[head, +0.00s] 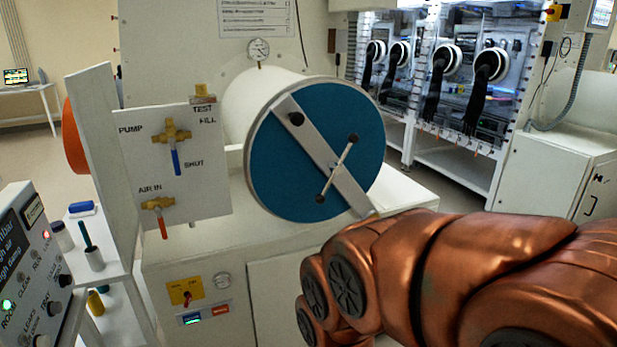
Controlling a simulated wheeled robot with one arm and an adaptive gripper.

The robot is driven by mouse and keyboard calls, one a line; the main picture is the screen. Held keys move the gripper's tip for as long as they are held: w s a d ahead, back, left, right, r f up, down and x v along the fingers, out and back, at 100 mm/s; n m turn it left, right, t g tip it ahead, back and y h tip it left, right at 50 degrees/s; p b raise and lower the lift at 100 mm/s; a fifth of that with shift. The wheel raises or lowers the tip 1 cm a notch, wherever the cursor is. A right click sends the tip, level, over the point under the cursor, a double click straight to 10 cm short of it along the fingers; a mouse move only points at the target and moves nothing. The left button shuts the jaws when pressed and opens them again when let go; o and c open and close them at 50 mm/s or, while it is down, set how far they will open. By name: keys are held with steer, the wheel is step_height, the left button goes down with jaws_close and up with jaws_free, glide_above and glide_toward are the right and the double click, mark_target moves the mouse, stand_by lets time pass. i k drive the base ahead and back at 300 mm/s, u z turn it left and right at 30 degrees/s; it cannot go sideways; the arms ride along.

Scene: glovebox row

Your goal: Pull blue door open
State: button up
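The blue door (275,160) is a round disc on the front end of a white cylindrical chamber (250,95) in the head view. It sits against the chamber's end, and no gap shows between them. A grey metal bar (318,150) crosses it diagonally from upper left to lower right. On the bar are a black knob (296,119) at the upper left and a thin rod handle (337,167) with dark ends. My copper arm covers the lower right, just below the bar's lower end. My gripper itself does not show.
A white valve panel (205,190) with brass valves stands left of the door. A control box (30,260) and a small shelf with bottles are at the far left. Gloveboxes (440,80) with black gloves stand behind at right. A white cabinet (560,170) is right.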

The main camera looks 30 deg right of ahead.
mark_target(308, 126)
steer(key=u, duration=1.25)
steer(key=k, duration=0.8)
steer(key=z, duration=0.65)
steer(key=i, duration=0.5)
